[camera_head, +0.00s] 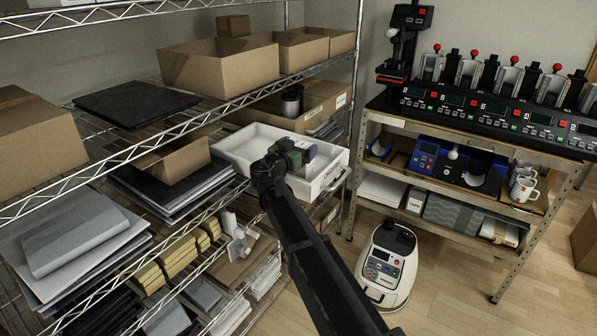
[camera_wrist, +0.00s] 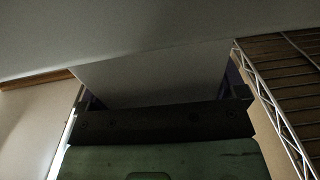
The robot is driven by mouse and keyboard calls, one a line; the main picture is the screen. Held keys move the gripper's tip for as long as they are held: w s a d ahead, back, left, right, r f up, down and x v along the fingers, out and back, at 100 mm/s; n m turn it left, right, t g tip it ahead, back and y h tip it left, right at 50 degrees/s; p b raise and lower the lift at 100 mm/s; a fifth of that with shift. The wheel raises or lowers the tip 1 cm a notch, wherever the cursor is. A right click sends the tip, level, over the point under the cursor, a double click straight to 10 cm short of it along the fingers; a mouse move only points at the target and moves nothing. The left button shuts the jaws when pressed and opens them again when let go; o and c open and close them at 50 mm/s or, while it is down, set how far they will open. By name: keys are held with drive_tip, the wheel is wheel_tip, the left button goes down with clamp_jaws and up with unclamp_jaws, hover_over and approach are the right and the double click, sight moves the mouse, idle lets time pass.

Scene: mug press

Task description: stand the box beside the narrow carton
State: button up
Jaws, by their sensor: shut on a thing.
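My gripper (camera_head: 308,152) is over the open white tray (camera_head: 237,158) on the wire rack. In the wrist view, my gripper (camera_wrist: 165,95) is shut on a plain pale box (camera_wrist: 155,72), which spans the space between its fingers. The head view hardly shows the box, as the gripper and arm hide it. I cannot tell whether it touches the tray. A narrow white carton (camera_head: 415,200) with dark print stands on the lower shelf of the right-hand bench, left of a grey-green patterned box (camera_head: 449,214); I cannot be sure it is the task's carton.
Wire rack posts and an upper shelf with brown boxes (camera_head: 218,63) stand close around the arm. A white box (camera_head: 381,190) lies left of the narrow carton. Mugs (camera_head: 523,186) stand above that shelf. A wheeled white machine (camera_head: 388,268) stands on the floor before the bench.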

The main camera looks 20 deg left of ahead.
wheel_tip(320, 180, down, 4)
drive_tip(key=b, duration=0.4)
drive_tip(key=shift+r, duration=0.25)
drive_tip(key=shift+f, duration=0.2)
drive_tip(key=o, duration=0.8)
drive_tip(key=shift+o, duration=0.2)
drive_tip(key=s+a, duration=0.2)
drive_tip(key=s, duration=0.8)
drive_tip(key=shift+s, duration=0.35)
